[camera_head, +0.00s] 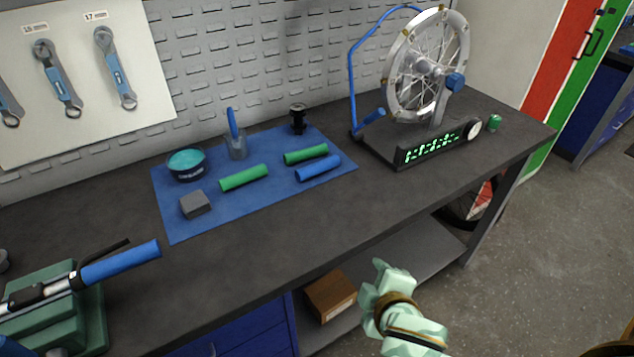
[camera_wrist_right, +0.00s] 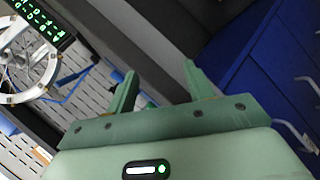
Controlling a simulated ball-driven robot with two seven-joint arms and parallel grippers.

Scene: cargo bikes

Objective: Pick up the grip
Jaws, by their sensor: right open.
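A blue mat (camera_head: 262,201) on the bench holds two green grips, one nearer the left (camera_head: 244,178) and one farther right (camera_head: 306,154), and a blue grip (camera_head: 318,168) just in front of the second. Another blue grip (camera_head: 121,262) sits on a handlebar held in a green clamp (camera_head: 62,310) at lower left. My right gripper (camera_head: 376,280) is in front of the bench edge, low and apart from the grips. In the right wrist view its two fingers (camera_wrist_right: 160,88) are spread with nothing between them. My left gripper is out of view.
The mat also has a grey block (camera_head: 195,204), a teal-topped tin (camera_head: 187,164), a cup with a blue-handled tool (camera_head: 237,146) and a small black item (camera_head: 298,119). A wheel stand with green display (camera_head: 428,149) stands right. A brown box (camera_head: 330,295) sits on the lower shelf.

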